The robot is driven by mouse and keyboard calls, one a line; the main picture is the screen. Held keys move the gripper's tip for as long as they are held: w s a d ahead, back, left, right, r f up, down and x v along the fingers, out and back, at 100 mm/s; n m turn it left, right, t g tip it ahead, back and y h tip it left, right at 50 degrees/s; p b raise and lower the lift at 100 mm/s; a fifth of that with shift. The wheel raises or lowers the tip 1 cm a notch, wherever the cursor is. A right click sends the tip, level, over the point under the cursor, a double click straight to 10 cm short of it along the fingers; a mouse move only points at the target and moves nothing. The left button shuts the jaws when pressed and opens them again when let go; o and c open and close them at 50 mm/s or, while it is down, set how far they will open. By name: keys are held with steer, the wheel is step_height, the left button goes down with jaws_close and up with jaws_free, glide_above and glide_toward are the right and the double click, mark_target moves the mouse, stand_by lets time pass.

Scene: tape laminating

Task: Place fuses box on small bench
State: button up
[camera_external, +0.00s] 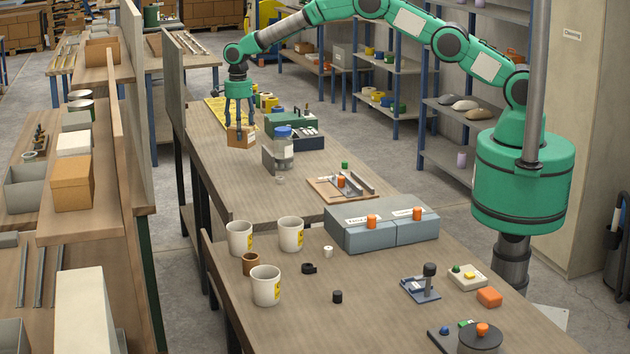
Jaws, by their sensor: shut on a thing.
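My gripper (240,124) points down over the far wooden bench and is shut on a small brown cardboard box, which I take to be the fuses box (241,138). The gripper's fingers come down on the box from above, and the box is upright. The far bench (225,180), which may be the small bench, lies below it. I cannot tell whether the box touches the bench top or hangs just above it.
A lidded jar (283,152) and a dark green case (293,128) stand right of the box. A yellow mat (216,112) lies behind it. A wooden tray (342,188) sits nearer the front. White mugs (290,233) and grey boxes (363,235) stand on the near bench.

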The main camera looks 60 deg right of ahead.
mark_target(240, 146)
steer(key=shift+f, duration=0.1)
steer(key=shift+f, duration=3)
steer(key=shift+f, duration=0.1)
steer(key=shift+f, duration=1.75)
steer(key=shift+f, duration=0.15)
steer(key=o, duration=1.3)
step_height(240, 146, up, 12)
steer(key=shift+r, duration=0.15)
